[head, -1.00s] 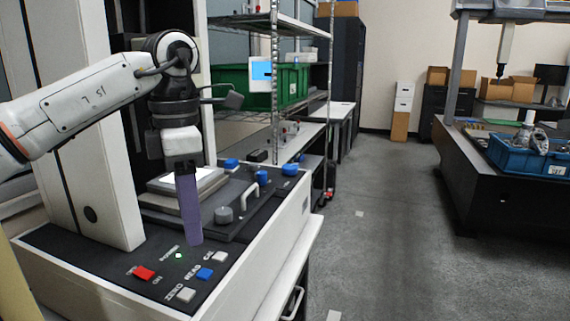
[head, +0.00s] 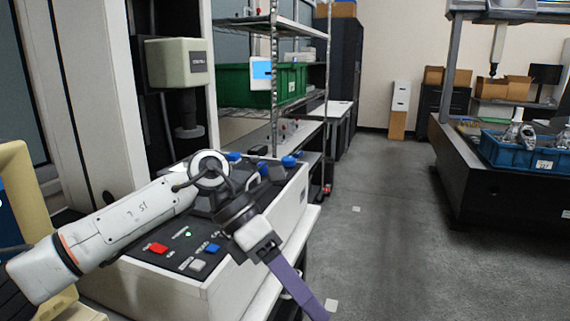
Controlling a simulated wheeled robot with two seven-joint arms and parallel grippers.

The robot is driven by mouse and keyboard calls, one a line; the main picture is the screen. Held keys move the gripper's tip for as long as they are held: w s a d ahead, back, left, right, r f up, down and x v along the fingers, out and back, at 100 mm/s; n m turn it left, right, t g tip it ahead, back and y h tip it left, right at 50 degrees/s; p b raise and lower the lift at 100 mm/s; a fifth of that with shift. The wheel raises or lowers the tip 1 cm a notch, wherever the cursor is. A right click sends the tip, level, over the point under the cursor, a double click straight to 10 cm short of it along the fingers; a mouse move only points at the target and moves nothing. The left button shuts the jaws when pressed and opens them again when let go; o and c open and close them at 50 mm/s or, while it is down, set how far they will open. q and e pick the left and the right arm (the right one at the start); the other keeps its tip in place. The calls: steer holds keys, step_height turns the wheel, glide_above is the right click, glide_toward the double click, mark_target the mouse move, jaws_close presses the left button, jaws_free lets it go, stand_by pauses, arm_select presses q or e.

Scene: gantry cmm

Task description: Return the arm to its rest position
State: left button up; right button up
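My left arm (head: 130,222) comes in from the left and bends at a round joint in front of the machine's control panel. My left gripper (head: 308,303) hangs off the panel's right front edge, pointing down and to the right over the floor side. Its purple fingers show as one narrow strip, so I cannot tell if they are apart. I see nothing held at the visible tip. My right gripper is not in view.
The control panel has a red button (head: 157,249), a blue button (head: 211,248) and a grey one (head: 198,265). The machine's column (head: 90,100) stands behind. A wire shelf with a green bin (head: 290,84) is beyond. The floor (head: 390,230) to the right is clear.

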arm_select(q)
steer(key=s+d+r+n+g+h, duration=0.15)
steer(key=s+d+n+h, duration=0.3)
steer(key=d+h, duration=0.45)
steer(key=w+a+f+n+t+y, duration=0.2)
steer(key=w+a+f+n+t, duration=0.25)
steer(key=n+t, duration=0.85)
steer(key=w+a+f+n+t+y, duration=0.1)
steer(key=w+a+f+n+t, duration=0.2)
steer(key=a+f+n+t, duration=0.85)
steer(key=s+a+f+n+g+y, duration=0.25)
steer(key=f+n+y, duration=0.2)
steer(key=n, duration=0.25)
steer(key=s+a+f+n+g+y, duration=0.2)
steer(key=s+f+n+g+y, duration=0.15)
steer(key=f+n, duration=0.3)
steer(key=s+a+f+n+g+y, duration=0.1)
steer(key=s+a+f+n+g, duration=0.1)
steer(key=s+f, duration=0.4)
steer(key=s+a+f+n+g+y, duration=0.2)
steer(key=s+a+f, duration=0.3)
steer(key=s, duration=0.4)
steer(key=shift+s+a+f+n+g, duration=0.25)
steer(key=shift+s+f+n+g, duration=0.15)
steer(key=shift+f+n, duration=0.35)
steer(key=shift+w, duration=0.15)
steer(key=shift+c, duration=0.5)
